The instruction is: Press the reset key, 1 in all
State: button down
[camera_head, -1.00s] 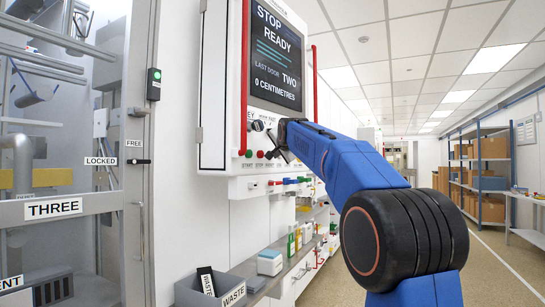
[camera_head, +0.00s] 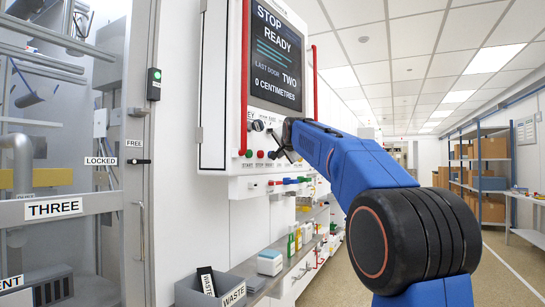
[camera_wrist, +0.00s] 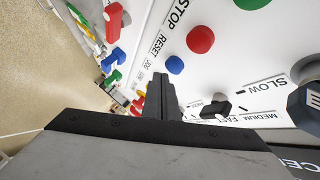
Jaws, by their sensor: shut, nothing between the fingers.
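The reset key looks to be the blue round button (camera_wrist: 175,64) beside the RESET label in the wrist view. I see no contact with the button. In the head view my gripper (camera_head: 281,151) is at the panel's lower right, partly hidden by my wrist.
The red STOP button (camera_wrist: 200,39) and green button (camera_wrist: 250,3) lie near the blue one. A black speed selector (camera_wrist: 215,109) is close to my fingers. The screen (camera_head: 276,55) reads STOP, READY. A red rail (camera_head: 314,95) runs along the panel's right side.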

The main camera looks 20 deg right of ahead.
jog(key=shift+s+d, duration=0.4)
jog(key=shift+s, duration=0.35)
jog(key=shift+s+d, duration=0.45)
jog(key=shift+s, duration=0.25)
jog(key=shift+s+d, duration=0.4)
jog(key=shift+s, duration=0.35)
jog(key=s+a+f+n+g+y, duration=0.1)
jog(key=s+a+f+n+g, duration=0.15)
jog(key=s+a+f, duration=0.65)
jog(key=s+a+f+n+g+y, duration=0.2)
jog(key=s+a+f+n, duration=0.3)
jog(key=s+f, duration=0.75)
jog(key=s+a+f+n+g, duration=0.2)
jog(key=s+a+f+n, duration=0.1)
jog(key=s+f, duration=1.1)
jog(key=s+a+f+n+g, duration=0.3)
jog(key=s+a+f+n, duration=0.1)
jog(key=s+f, duration=1)
notch_tip(320, 180, down, 4)
jog(key=shift+s+a+r+g+y, duration=0.15)
jog(key=shift+s+a+g+y, duration=0.1)
jog(key=shift+a+g+y, duration=0.25)
